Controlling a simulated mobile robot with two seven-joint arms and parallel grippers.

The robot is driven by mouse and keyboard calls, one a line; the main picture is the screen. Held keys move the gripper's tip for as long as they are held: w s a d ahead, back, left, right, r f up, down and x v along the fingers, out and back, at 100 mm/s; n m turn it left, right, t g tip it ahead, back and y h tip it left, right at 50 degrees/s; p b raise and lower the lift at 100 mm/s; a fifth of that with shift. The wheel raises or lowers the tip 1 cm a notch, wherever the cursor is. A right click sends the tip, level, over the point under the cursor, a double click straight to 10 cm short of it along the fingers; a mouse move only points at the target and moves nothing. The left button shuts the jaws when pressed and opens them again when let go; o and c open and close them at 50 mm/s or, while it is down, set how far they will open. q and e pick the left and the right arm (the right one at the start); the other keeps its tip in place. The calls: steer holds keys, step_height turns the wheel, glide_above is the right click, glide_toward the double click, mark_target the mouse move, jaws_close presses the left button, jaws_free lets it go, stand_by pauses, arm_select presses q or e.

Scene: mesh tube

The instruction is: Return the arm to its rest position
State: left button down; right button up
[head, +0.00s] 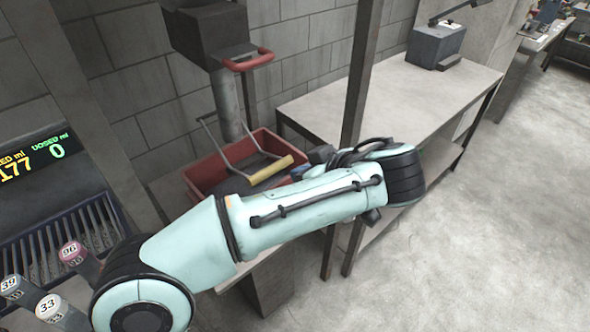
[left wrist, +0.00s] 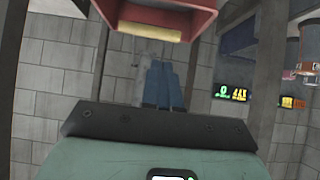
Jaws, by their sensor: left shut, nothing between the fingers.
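My left arm (head: 300,212) comes in from the lower left of the head view and stretches across the middle, with its dark wrist joint (head: 404,176) at the right end. My left gripper shows in the left wrist view (left wrist: 161,68) as blue fingers close together, shut and empty. In the head view it is mostly hidden behind the arm, by the red bin's right side. The red bin (head: 188,153) has a wire handle with a yellow grip (head: 271,170). My right gripper is in neither view.
A grey bench (head: 330,105) with a dark box (head: 435,46) stands behind a post (head: 362,70). A dosing display (head: 35,150) and tubes with numbered caps (head: 72,253) are at the left. Open floor (head: 500,230) lies at the right.

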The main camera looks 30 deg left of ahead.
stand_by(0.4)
arm_select(q)
steer(key=d+f+m+g+h+p, duration=0.25)
steer(key=f+m, duration=0.25)
steer(key=f, duration=1)
steer(key=d+f+m+g+h+p, duration=0.1)
steer(key=d+f+m+h, duration=0.3)
steer(key=f, duration=1.1)
steer(key=s+d+f+m+g+h+p, duration=0.1)
steer(key=s+f+m+g+h+p, duration=0.3)
steer(key=s+f, duration=0.85)
steer(key=s+a+f+n+t+h, duration=0.1)
steer(key=s+f, duration=0.2)
steer(key=s, duration=0.3)
steer(key=s+f+n+t+h+p, duration=0.1)
steer(key=s+f+n, duration=0.1)
steer(key=s+f, duration=0.2)
steer(key=shift+s+a+f+n+h, duration=0.15)
steer(key=shift+s+a+n+h, duration=0.2)
steer(key=shift+s, duration=0.65)
